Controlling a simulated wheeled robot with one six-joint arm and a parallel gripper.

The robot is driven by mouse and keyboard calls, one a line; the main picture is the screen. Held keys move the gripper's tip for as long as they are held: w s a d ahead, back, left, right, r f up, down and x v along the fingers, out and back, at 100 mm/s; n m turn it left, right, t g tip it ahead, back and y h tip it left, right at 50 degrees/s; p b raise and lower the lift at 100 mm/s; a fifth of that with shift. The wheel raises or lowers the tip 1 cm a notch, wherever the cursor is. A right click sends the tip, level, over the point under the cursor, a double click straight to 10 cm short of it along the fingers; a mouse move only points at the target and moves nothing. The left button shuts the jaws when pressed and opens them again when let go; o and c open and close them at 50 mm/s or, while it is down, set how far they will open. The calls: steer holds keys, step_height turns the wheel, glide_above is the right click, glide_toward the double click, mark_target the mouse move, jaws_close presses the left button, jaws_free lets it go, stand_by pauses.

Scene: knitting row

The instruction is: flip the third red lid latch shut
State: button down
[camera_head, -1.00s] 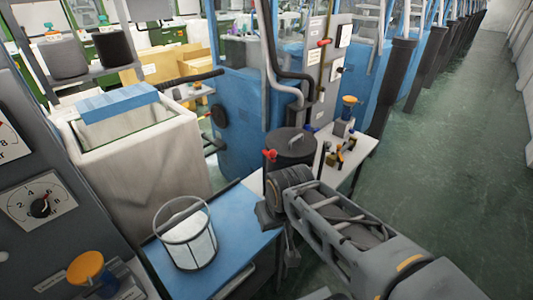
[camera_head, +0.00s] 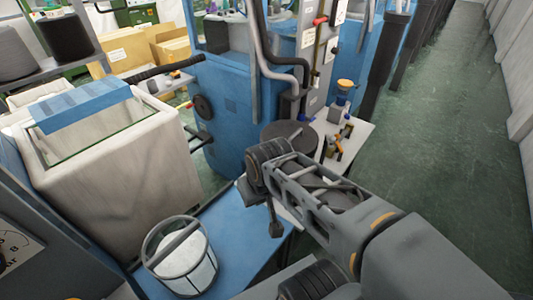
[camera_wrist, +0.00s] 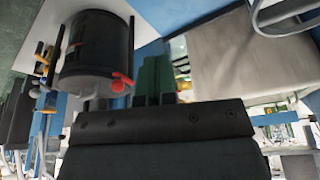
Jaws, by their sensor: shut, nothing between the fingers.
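A dark round pot (camera_head: 283,132) with a lid stands behind my arm, beside a small white table. My arm covers its front and its red latch in the head view. In the wrist view the pot (camera_wrist: 95,50) appears left of centre, with a red lid latch (camera_wrist: 121,82) sticking out at its rim. Only this one latch shows, and I cannot tell its exact angle. My gripper (camera_wrist: 154,78) is shut and empty, to the right of the latch in the wrist picture, seemingly apart from it. In the head view my gripper (camera_head: 275,228) hangs below the wrist.
A white wire-handled basket (camera_head: 180,257) stands on the blue bench (camera_head: 232,225). A large pale bin (camera_head: 110,150) is at left. A blue machine (camera_head: 228,105) with hoses stands behind the pot. Green aisle floor (camera_head: 430,150) lies clear at right.

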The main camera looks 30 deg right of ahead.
steer(key=w+d+r+m+h, duration=0.1)
steer(key=w+d+r+m, duration=0.2)
steer(key=w+m, duration=0.1)
steer(key=w+d+r+m+g+h, duration=0.1)
steer(key=w+d+r+m, duration=0.2)
steer(key=w+m, duration=0.2)
steer(key=shift+w+b, duration=0.4)
steer(key=shift+w, duration=0.2)
steer(key=w+d+f, duration=0.2)
steer(key=f, duration=0.3)
steer(key=w+d+f, duration=0.2)
steer(key=f, duration=0.3)
steer(key=shift+w+d+p, duration=0.4)
steer(key=shift+p, duration=0.05)
steer(key=shift+f, duration=0.1)
